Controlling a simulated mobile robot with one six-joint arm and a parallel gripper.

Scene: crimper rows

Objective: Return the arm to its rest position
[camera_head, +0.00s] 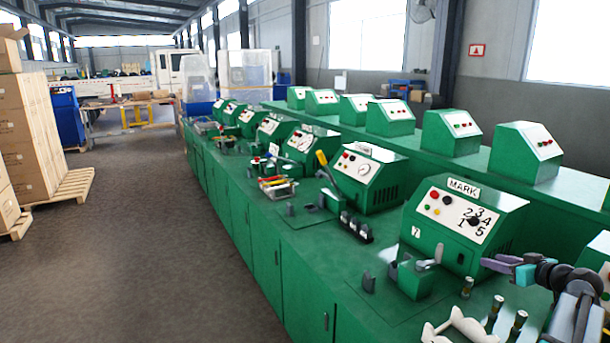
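My arm (578,308) enters at the lower right corner, grey and dark. It reaches up and left over the near end of the green bench. My gripper (492,263), with purple and teal parts, is at its end. It is in front of the green machine labelled MARK (463,190), near its lower right side. It is small and seen at an angle, so its finger gap is unclear. I see nothing clearly held in it.
The long green bench (236,190) carries a row of green machines; a second row stands behind. Near my arm are a small green fixture (416,277), metal posts (494,308) and a white piece (460,328). Stacked boxes (27,135) stand left. The floor (140,240) between is clear.

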